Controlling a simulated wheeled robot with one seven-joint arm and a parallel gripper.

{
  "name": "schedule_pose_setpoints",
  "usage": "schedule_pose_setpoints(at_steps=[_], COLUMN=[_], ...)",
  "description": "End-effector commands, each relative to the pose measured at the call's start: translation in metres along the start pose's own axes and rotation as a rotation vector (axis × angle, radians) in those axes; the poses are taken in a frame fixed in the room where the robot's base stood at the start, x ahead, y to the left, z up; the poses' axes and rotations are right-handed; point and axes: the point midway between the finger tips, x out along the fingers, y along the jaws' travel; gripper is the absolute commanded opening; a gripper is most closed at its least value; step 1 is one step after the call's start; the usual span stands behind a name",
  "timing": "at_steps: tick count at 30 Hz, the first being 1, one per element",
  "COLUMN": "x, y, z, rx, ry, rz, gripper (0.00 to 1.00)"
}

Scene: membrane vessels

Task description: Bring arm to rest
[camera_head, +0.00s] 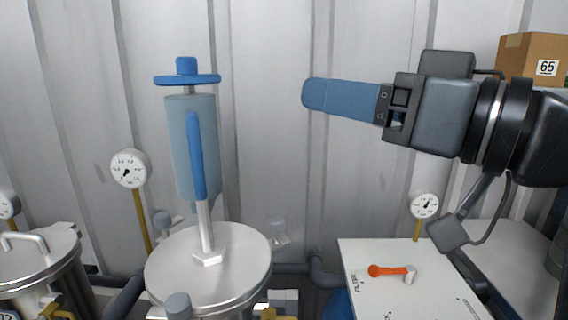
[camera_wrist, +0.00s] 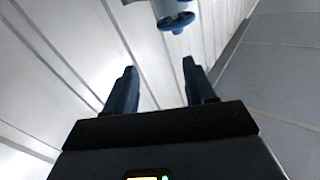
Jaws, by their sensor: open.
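My gripper (camera_head: 312,94) is raised at the upper right in the head view, its blue fingers pointing left. In the wrist view the two blue fingers of my gripper (camera_wrist: 160,85) stand apart with nothing between them. The fingers are clear of everything. To their left in the head view stands a blue and grey cylinder (camera_head: 180,150) with a blue handwheel (camera_head: 187,78) on top. The handwheel also shows in the wrist view (camera_wrist: 176,20), beyond the fingertips.
The cylinder stands on a silver vessel lid (camera_head: 240,265). Another lidded vessel (camera_head: 35,260) is at the left. Gauges (camera_head: 130,168) (camera_head: 424,206) stand on yellow stems. A white panel (camera_head: 375,290) with an orange lever (camera_head: 388,271) lies below my arm. A cardboard box (camera_head: 530,58) is at the upper right.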

Motion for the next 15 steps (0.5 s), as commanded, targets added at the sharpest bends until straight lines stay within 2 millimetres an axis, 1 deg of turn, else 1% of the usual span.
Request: schedule_pose_setpoints(at_steps=[1, 5, 8, 11, 15], x=[-0.001, -0.004, -0.010, -0.019, -0.039], y=[0.003, 0.014, 0.024, 0.035, 0.046], z=[0.008, 0.028, 0.051, 0.081, 0.124], rx=[0.022, 0.077, 0.130, 0.188, 0.251], ry=[0.006, 0.030, 0.052, 0.073, 0.095], rz=[0.012, 0.058, 0.111, 0.181, 0.288], gripper=[0.55, 0.55, 0.55, 0.55, 0.55])
